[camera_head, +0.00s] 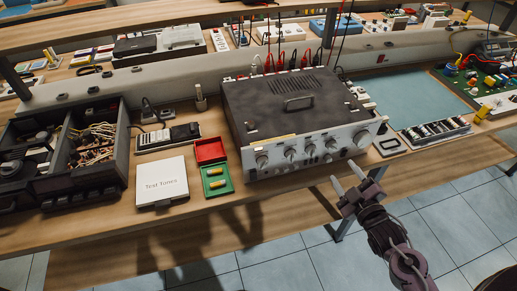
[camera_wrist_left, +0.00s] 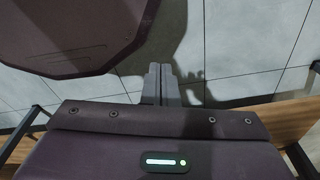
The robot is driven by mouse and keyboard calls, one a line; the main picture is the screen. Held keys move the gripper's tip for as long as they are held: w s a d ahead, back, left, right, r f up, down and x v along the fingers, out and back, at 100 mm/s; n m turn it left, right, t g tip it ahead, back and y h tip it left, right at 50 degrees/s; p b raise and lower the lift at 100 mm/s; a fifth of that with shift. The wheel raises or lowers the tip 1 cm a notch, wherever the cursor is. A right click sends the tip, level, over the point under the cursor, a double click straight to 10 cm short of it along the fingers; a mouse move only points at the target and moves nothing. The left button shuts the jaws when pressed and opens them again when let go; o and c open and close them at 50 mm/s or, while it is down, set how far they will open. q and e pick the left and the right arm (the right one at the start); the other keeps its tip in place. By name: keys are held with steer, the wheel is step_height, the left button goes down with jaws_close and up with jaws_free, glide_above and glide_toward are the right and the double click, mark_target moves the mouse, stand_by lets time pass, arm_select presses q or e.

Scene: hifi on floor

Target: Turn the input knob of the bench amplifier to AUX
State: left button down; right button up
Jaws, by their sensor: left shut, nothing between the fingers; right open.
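The bench amplifier (camera_head: 285,112) stands on the wooden bench, with a dark top, a handle and a silver front panel (camera_head: 314,153). Several round knobs run along the panel, including a larger one (camera_head: 362,138) at its right end. Labels are too small to read, so I cannot tell which knob is the input knob or where it points. My right gripper (camera_head: 345,173) is open and empty, in front of and below the panel's right end, apart from the knobs. My left gripper (camera_wrist_left: 160,82) shows only in the left wrist view, shut and empty above the tiled floor.
Left of the amplifier lie a white "Test Tones" box (camera_head: 162,184), a red and green case (camera_head: 213,166) and a dark divided bin (camera_head: 62,158). Right of it are a battery tray (camera_head: 435,130) and a blue mat (camera_head: 400,94). The floor before the bench is clear.

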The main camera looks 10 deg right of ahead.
mark_target(334, 149)
arm_select(q)
steer(key=s, duration=0.1)
steer(key=s+p, duration=0.1)
steer(key=s, duration=0.1)
steer(key=shift+s+a, duration=0.3)
steer(key=shift+a, duration=0.05)
arm_select(e)
steer(key=shift+n+t+y, duration=0.4)
steer(key=shift+n+t, duration=0.1)
steer(key=w, duration=0.5)
steer(key=w+r, duration=0.1)
steer(key=w, duration=0.1)
steer(key=shift+w+d, duration=0.15)
steer(key=shift+w, duration=0.15)
steer(key=shift+c, duration=0.2)
arm_select(q)
steer(key=shift+p, duration=0.3)
arm_select(e)
steer(key=c, duration=0.9)
